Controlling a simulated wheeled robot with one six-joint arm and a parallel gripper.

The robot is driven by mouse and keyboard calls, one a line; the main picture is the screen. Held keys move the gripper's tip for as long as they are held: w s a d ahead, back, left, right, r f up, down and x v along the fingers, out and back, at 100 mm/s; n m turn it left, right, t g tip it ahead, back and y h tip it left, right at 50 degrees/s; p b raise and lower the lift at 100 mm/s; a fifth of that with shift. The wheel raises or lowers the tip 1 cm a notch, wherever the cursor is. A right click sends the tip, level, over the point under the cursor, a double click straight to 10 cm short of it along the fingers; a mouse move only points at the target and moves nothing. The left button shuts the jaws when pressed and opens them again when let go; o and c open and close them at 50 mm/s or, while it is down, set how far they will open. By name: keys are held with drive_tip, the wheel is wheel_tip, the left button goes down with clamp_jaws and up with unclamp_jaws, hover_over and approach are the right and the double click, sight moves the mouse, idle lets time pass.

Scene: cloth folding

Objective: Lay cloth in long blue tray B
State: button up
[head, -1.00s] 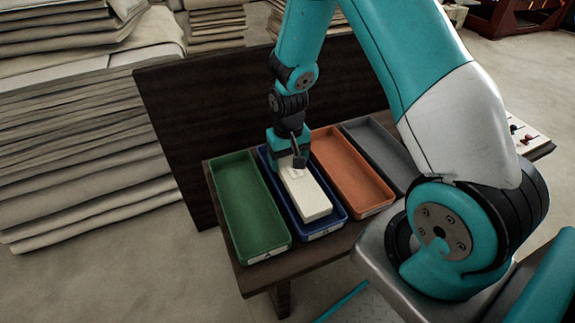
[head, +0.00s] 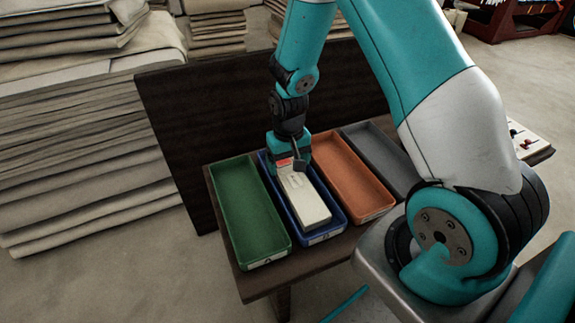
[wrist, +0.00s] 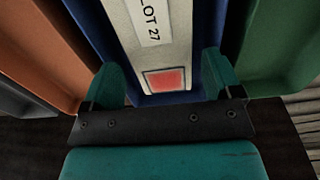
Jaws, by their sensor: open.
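The cream folded cloth (head: 304,203) lies lengthwise inside the long blue tray (head: 333,228). In the wrist view the cloth (wrist: 166,52) shows a "LOT 27" label and a red square patch near its end, and the blue tray (wrist: 196,98) shows around it. My gripper (head: 292,170) is over the far end of the tray. In the wrist view my gripper (wrist: 160,85) is open, its teal fingers apart on either side of the cloth's end. The cloth's far end is partly hidden by my gripper in the head view.
An empty green tray (head: 248,208) stands left of the blue one. An empty orange tray (head: 352,177) and a grey tray (head: 378,152) stand to the right. A dark upright panel (head: 200,105) rises behind the table (head: 262,287). Stacked cloths (head: 80,160) stand at the left.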

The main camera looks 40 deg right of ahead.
drive_tip(key=s+a+r+n+y+p, duration=0.1)
drive_tip(key=a+r, duration=0.2)
drive_tip(key=r, duration=0.5)
drive_tip(key=s+a+r+n+p, duration=0.1)
drive_tip(key=a+r+p, duration=0.15)
drive_tip(key=r, duration=0.65)
drive_tip(key=s+a+r+n+y, duration=0.1)
drive_tip(key=s+a+r+n, duration=0.2)
drive_tip(key=s+a+r, duration=0.3)
drive_tip(key=s+a+r+n+y, duration=0.2)
drive_tip(key=s+a+r+n, duration=0.2)
drive_tip(key=s, duration=0.9)
wheel_tip(320, 180, up, 3)
drive_tip(key=shift+a+f+n+b, duration=0.1)
drive_tip(key=shift+a+n+b, duration=0.25)
drive_tip(key=shift+a, duration=0.5)
wheel_tip(320, 180, up, 25)
drive_tip(key=p, duration=2.5)
drive_tip(key=shift+r, duration=0.2)
drive_tip(key=shift+w, duration=0.1)
